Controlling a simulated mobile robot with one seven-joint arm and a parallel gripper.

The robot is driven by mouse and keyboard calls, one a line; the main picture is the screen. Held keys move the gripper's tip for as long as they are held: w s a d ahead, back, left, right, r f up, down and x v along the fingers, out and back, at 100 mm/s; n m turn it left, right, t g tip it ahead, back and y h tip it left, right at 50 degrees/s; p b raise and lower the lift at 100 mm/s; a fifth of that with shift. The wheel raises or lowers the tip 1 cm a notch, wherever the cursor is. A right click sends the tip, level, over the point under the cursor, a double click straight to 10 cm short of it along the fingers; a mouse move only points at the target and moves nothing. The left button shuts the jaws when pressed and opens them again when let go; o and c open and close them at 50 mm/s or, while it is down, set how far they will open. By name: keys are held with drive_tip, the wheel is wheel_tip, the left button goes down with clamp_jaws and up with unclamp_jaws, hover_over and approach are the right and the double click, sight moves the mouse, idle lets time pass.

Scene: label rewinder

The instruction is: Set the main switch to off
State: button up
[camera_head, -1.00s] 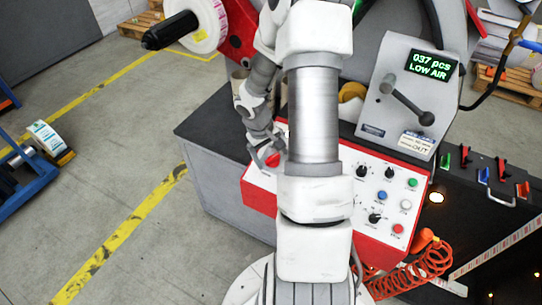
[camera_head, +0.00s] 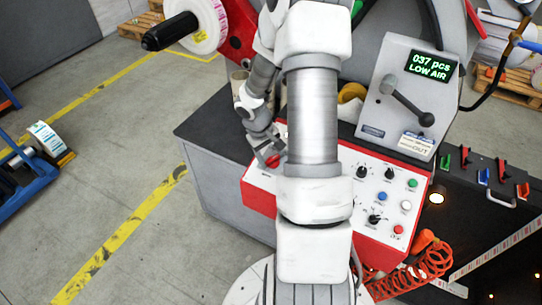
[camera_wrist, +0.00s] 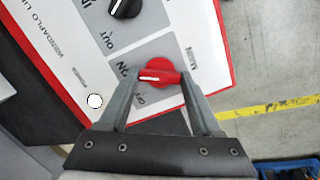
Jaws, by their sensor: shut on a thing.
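The main switch is a red rotary knob (camera_wrist: 160,72) on the white panel, beside the printed word MAIN in the wrist view. A white mark on the knob points left in that view, toward the printing that looks like ON. In the head view, my gripper (camera_head: 268,157) is at the panel's left end, with the red knob partly hidden.
The red-edged control panel (camera_head: 392,220) carries several other knobs and coloured buttons to the right. A grey lever (camera_head: 408,100) and a display reading "037 pcs LOW AIR" (camera_head: 432,64) stand behind. An orange coiled hose (camera_head: 415,272) hangs at the front right.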

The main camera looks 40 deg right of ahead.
drive_tip(key=n+b, duration=0.1)
drive_tip(key=n, duration=0.4)
drive_tip(key=shift+a+n+h, duration=0.15)
drive_tip(key=shift+n+h, duration=0.15)
drive_tip(key=shift+h, duration=0.1)
drive_tip(key=n, duration=0.5)
drive_tip(key=shift+n+t+h+b, duration=0.3)
drive_tip(key=shift+n+b, duration=0.05)
drive_tip(key=shift+n, duration=0.35)
drive_tip(key=o, duration=1.4)
drive_tip(key=p+v, duration=0.3)
drive_tip(key=v, duration=1.4)
drive_tip(key=shift+a+r, duration=0.1)
drive_tip(key=shift+r, duration=0.1)
